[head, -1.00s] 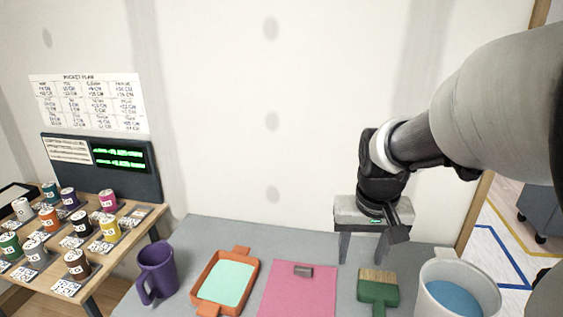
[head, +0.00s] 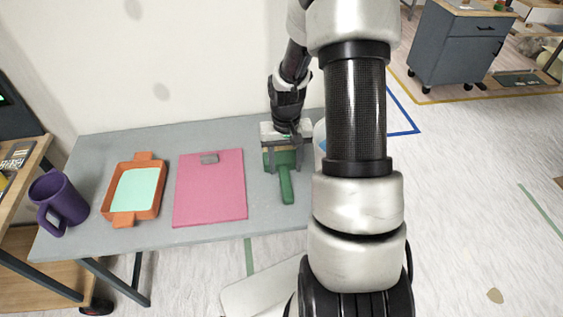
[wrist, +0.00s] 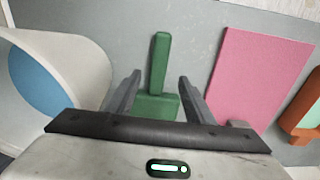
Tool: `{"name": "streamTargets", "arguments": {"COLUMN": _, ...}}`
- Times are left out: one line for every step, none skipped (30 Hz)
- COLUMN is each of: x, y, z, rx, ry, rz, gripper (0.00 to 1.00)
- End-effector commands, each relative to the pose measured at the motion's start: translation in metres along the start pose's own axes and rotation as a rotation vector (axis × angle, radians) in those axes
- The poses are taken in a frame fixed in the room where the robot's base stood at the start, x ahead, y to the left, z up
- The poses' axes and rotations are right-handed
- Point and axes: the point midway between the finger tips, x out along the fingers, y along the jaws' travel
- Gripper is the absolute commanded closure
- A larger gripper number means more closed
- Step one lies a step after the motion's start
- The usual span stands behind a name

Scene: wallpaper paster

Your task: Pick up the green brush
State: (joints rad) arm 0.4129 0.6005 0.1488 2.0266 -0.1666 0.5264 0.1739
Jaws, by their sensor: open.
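The green brush (head: 286,186) lies flat on the grey table, its handle towards the table's front edge. In the wrist view the brush (wrist: 158,72) shows its handle and the top of its green head; the bristles are hidden behind my gripper's body. My gripper (head: 285,170) is over the brush head. In the wrist view my gripper (wrist: 156,80) is open, with one finger on each side of the brush and gaps between. I cannot tell how high the fingertips are above the table.
A pink clipboard (head: 210,195) lies left of the brush, then an orange tray (head: 122,218) and a purple mug (head: 62,202). A white bucket (wrist: 85,55) with blue contents stands close beside my gripper. Bare grey table (head: 262,215) lies in front.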

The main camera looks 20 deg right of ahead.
Motion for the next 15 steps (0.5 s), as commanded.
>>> {"name": "streamTargets", "arguments": {"x": 0.008, "y": 0.0, "z": 0.0, "rx": 0.0, "ry": -0.003, "rz": 0.0, "gripper": 0.52}}
{"name": "streamTargets", "arguments": {"x": 0.011, "y": 0.0, "z": 0.0, "rx": 0.0, "ry": -0.002, "rz": 0.0, "gripper": 0.52}}
{"name": "streamTargets", "arguments": {"x": 0.015, "y": 0.0, "z": 0.0, "rx": 0.0, "ry": -0.001, "rz": 0.0, "gripper": 0.52}}
{"name": "streamTargets", "arguments": {"x": 0.017, "y": 0.0, "z": 0.0, "rx": 0.0, "ry": 0.0, "rz": 0.0, "gripper": 0.52}}
{"name": "streamTargets", "arguments": {"x": 0.018, "y": 0.0, "z": 0.0, "rx": 0.0, "ry": 0.0, "rz": 0.0, "gripper": 0.52}}
{"name": "streamTargets", "arguments": {"x": 0.019, "y": 0.0, "z": 0.0, "rx": 0.0, "ry": 0.0, "rz": 0.001, "gripper": 0.52}}
{"name": "streamTargets", "arguments": {"x": 0.021, "y": 0.0, "z": -0.001, "rx": 0.0, "ry": 0.0, "rz": 0.001, "gripper": 0.52}}
{"name": "streamTargets", "arguments": {"x": 0.023, "y": 0.0, "z": -0.001, "rx": 0.0, "ry": 0.0, "rz": 0.001, "gripper": 0.52}}
{"name": "streamTargets", "arguments": {"x": 0.028, "y": 0.001, "z": -0.001, "rx": 0.0, "ry": -0.002, "rz": 0.001, "gripper": 0.52}}
{"name": "streamTargets", "arguments": {"x": 0.032, "y": 0.001, "z": -0.002, "rx": 0.001, "ry": -0.002, "rz": 0.0, "gripper": 0.52}}
{"name": "streamTargets", "arguments": {"x": 0.036, "y": 0.001, "z": -0.003, "rx": 0.001, "ry": -0.002, "rz": 0.0, "gripper": 0.52}}
{"name": "streamTargets", "arguments": {"x": 0.043, "y": 0.002, "z": -0.004, "rx": 0.001, "ry": -0.003, "rz": 0.0, "gripper": 0.52}}
{"name": "streamTargets", "arguments": {"x": 0.048, "y": 0.002, "z": -0.004, "rx": 0.0, "ry": -0.003, "rz": 0.0, "gripper": 0.52}}
{"name": "streamTargets", "arguments": {"x": 0.053, "y": 0.002, "z": -0.005, "rx": 0.0, "ry": -0.003, "rz": 0.0, "gripper": 0.52}}
{"name": "streamTargets", "arguments": {"x": 0.058, "y": 0.002, "z": -0.006, "rx": 0.0, "ry": -0.002, "rz": 0.0, "gripper": 0.52}}
